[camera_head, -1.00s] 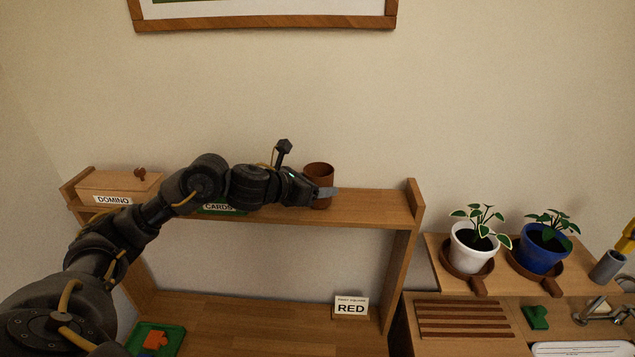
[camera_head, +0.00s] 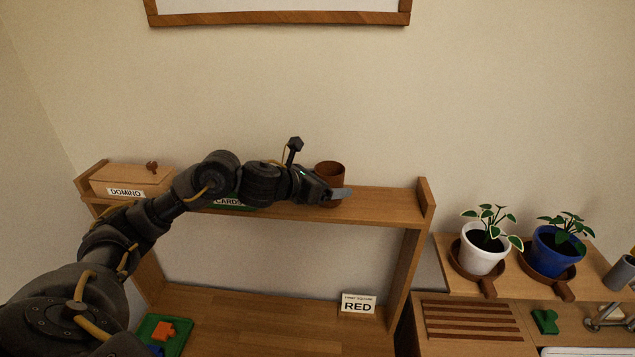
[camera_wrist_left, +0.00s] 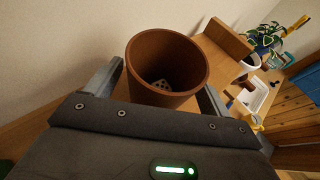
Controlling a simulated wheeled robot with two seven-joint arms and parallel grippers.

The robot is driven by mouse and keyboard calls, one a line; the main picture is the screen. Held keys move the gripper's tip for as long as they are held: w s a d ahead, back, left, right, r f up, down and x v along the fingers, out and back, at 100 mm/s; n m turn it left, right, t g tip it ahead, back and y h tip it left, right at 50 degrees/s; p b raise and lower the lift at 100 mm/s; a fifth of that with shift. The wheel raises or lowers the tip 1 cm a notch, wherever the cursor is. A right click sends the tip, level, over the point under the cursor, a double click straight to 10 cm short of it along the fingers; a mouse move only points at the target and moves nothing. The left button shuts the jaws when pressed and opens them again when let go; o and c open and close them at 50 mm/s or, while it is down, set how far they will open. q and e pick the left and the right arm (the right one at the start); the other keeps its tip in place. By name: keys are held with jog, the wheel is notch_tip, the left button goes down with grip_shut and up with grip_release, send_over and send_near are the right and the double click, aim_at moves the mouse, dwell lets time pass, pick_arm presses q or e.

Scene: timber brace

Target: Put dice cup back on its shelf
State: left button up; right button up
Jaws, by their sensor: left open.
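The brown dice cup (camera_head: 330,172) stands upright on the upper shelf (camera_head: 385,203), right of its middle. In the left wrist view the cup (camera_wrist_left: 166,62) shows its open mouth with dice inside. My left gripper (camera_head: 335,193) is at the cup, low on its near side. In the left wrist view its two fingers (camera_wrist_left: 160,90) are spread, one on each side of the cup. The gripper is open; whether a finger touches the cup I cannot tell. My right gripper is not in view.
A wooden box labelled DOMINO (camera_head: 132,180) and a partly hidden green CARDS box (camera_head: 230,203) share the upper shelf. A RED sign (camera_head: 358,304) and a green tray (camera_head: 166,335) are below. Potted plants (camera_head: 485,250) stand at right. The shelf right of the cup is clear.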

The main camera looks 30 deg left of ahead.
pick_arm(q)
jog(key=shift+s+a+r+b, duration=0.15)
jog(key=shift+s+r+b, duration=0.05)
jog(key=shift+s+b, duration=0.1)
jog(key=b+v, duration=0.3)
jog(key=v, duration=0.8)
jog(key=shift+s+b, duration=0.2)
jog(key=shift+b, duration=0.1)
jog(key=shift+a, duration=0.1)
